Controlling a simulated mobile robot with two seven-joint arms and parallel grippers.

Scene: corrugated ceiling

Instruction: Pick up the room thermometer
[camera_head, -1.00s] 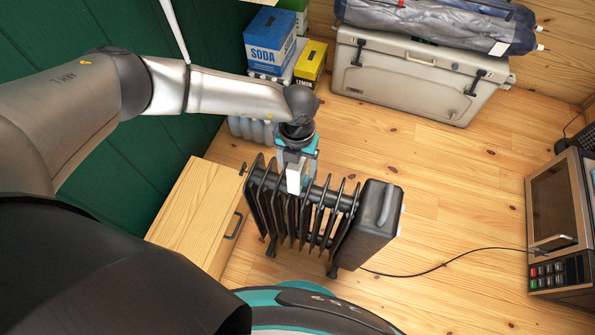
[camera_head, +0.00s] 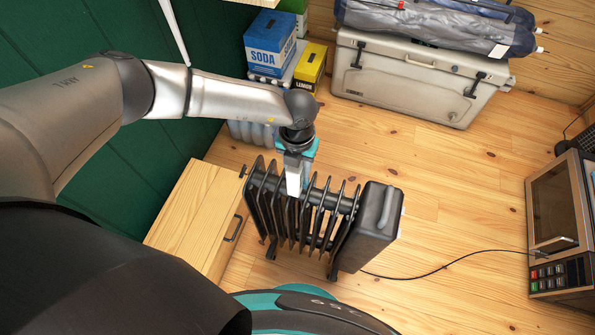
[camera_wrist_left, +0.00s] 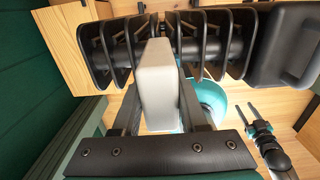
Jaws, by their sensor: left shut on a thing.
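The room thermometer appears to be a pale grey-white block (camera_wrist_left: 155,78), held upright between the two dark fingers of my left gripper (camera_wrist_left: 160,108) in the left wrist view. In the head view the same white block (camera_head: 294,180) hangs below my left gripper (camera_head: 297,165), over the black ribbed radiator (camera_head: 376,225). The block covers part of the radiator's fins. I cannot tell whether it touches them. What seems to be my right gripper (camera_wrist_left: 250,112) shows small at the right of the left wrist view; its opening is unclear.
A wooden cabinet (camera_head: 195,210) stands just left of the radiator. Soda boxes (camera_head: 270,43) and a lemon box (camera_head: 311,62) are behind. A large cooler (camera_head: 415,80) stands at the back, and a microwave (camera_head: 556,205) is at the right. Open floor (camera_head: 450,180) lies right of the radiator.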

